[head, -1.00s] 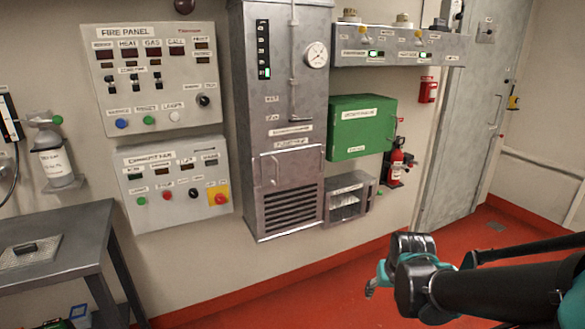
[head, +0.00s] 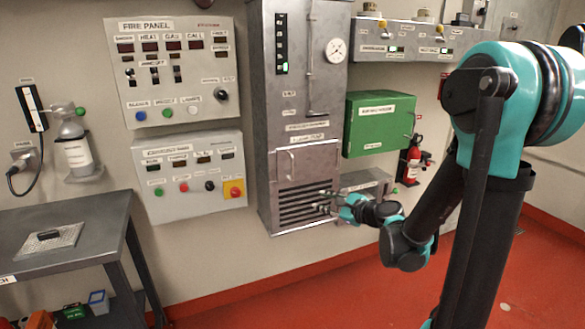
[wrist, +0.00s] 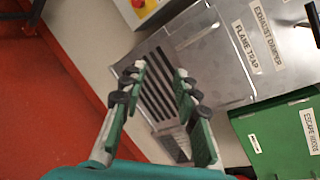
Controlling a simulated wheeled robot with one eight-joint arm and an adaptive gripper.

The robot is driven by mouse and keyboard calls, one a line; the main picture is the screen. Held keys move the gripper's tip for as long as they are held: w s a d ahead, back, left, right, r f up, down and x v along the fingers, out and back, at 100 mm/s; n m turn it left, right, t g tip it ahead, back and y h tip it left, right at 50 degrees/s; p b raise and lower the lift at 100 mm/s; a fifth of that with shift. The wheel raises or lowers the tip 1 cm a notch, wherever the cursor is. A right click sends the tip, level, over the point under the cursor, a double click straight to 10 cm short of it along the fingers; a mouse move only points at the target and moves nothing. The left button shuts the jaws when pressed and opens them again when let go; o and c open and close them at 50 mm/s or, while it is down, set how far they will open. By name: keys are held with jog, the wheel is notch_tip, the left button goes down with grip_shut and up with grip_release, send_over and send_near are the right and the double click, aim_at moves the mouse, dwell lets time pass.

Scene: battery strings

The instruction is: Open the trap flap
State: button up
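The trap flap (head: 315,165) is a plain metal panel on the tall grey cabinet, under its label strips and above a louvred grille (head: 292,208). It looks shut, flat with the cabinet front. A thin upright handle (head: 291,163) shows at its left side. In the wrist view the flap (wrist: 198,48) lies between the grille and the "FLAME TRAP" label (wrist: 245,47). My gripper (head: 328,202) is in front of the grille's right part, below the flap. In the wrist view my gripper (wrist: 160,82) is open and empty, its fingers apart over the grille.
The green escape hoods box (head: 378,124) is right of the cabinet, with a red extinguisher (head: 413,158) beyond it. A small grey box (head: 362,184) sits low beside the cabinet, partly behind my arm. A metal table (head: 70,240) stands at left.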

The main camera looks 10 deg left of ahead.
jog(key=w+a+r+m+t+y, duration=0.1)
jog(key=w+r+m+t, duration=0.1)
jog(key=w+m, duration=0.4)
jog(key=m+t, duration=0.1)
jog(key=m, duration=0.2)
send_over(292, 182)
jog(key=shift+w+r, duration=0.3)
jog(key=shift+r, duration=0.05)
grip_shut()
